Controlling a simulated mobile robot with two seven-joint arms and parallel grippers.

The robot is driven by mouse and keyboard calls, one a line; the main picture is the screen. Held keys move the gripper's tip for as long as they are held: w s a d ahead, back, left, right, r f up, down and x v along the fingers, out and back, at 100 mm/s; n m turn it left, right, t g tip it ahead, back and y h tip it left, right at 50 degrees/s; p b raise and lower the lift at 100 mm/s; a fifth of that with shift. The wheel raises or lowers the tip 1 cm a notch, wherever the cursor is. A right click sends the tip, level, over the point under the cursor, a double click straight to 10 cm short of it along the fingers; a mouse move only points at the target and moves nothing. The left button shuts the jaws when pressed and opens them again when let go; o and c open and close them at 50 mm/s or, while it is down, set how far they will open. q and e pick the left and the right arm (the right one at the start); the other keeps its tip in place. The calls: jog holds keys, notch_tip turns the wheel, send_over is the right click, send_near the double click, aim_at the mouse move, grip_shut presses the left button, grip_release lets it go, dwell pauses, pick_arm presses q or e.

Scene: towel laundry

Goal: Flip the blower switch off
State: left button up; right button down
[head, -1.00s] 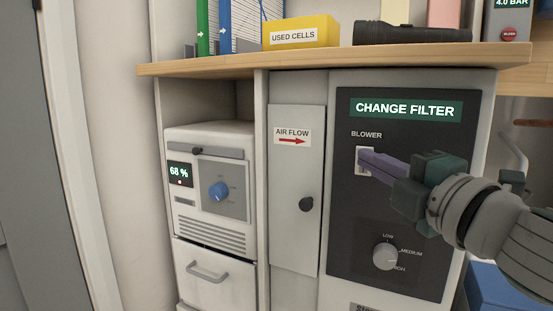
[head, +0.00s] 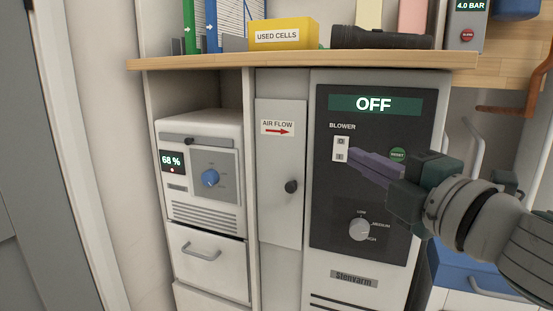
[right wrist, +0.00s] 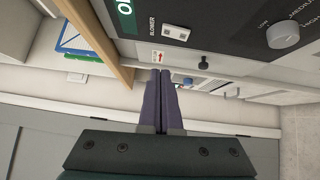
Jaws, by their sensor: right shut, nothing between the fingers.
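The blower switch (head: 340,149) is a small white rocker plate with two marked halves, under the BLOWER label on a dark control panel (head: 330,222). The display (head: 374,104) above it reads OFF. My right gripper (head: 351,160) has purple fingers that are shut and empty. Its tips are just right of the switch plate, leaving the switch face in sight. In the right wrist view the closed fingertips (right wrist: 160,76) point past the panel, and the switch (right wrist: 176,32) shows apart from them. My left gripper is not in view.
A green reset button (head: 398,154) and a speed knob (head: 359,229) are close to my right gripper. A narrow AIR FLOW door (head: 280,190) stands left of the panel. A wooden shelf (head: 200,63) overhangs above, holding a yellow USED CELLS box (head: 283,34).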

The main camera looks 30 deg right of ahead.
jog(key=s, duration=0.5)
jog(key=shift+s+d+r, duration=0.15)
jog(key=shift+s+r, duration=0.05)
jog(key=shift+r, duration=0.2)
jog(key=shift+p, duration=0.3)
